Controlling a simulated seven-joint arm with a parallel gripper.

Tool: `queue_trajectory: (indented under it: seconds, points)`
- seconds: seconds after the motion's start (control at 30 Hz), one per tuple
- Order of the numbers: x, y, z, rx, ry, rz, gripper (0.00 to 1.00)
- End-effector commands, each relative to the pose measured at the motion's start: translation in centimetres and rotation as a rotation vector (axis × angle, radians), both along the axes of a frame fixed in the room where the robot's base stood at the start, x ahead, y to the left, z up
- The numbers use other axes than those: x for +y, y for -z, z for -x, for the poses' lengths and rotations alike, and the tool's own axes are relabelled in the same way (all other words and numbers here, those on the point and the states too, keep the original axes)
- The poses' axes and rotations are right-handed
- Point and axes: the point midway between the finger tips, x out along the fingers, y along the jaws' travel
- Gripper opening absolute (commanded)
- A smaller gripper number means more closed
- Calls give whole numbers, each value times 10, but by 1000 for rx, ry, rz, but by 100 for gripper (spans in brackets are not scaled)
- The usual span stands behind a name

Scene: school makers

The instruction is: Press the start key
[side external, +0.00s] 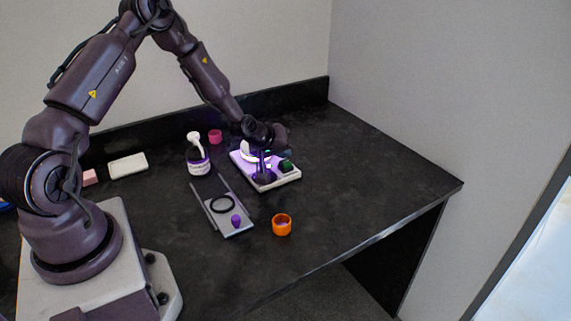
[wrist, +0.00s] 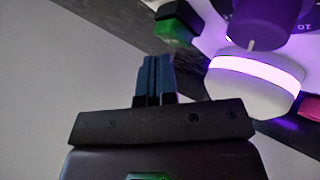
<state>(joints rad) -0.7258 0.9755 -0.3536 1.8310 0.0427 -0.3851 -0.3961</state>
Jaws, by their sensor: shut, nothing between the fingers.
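A white device (side external: 289,178) with a purple glow stands on the black table in the side view. The green key (wrist: 172,31) is on its edge in the wrist view, and it shows as a dark green block (side external: 286,165) in the side view. I can read no start label on it. My gripper (wrist: 154,60) is shut and empty, with its blue fingers together. In the wrist view its tips are just below the green key with a visible gap; the exact distance is unclear. In the side view my wrist is over the back of the device, and the fingertips cannot be made out.
The device also carries a dark purple knob (wrist: 268,24), a white round part with a glowing ring (wrist: 252,85) and a pinkish key (wrist: 311,107). The table's right side is clear.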

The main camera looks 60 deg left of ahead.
Motion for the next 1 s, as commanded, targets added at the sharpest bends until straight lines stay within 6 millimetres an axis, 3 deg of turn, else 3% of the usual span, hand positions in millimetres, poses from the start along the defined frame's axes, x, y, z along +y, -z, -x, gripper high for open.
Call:
queue_trajectory:
  seconds: [0.53, 1.0]
  points:
    - [0, -14, 0, 0, -1, 1, 0]
    - [0, -61, 0, -2, -1, -1, 0]
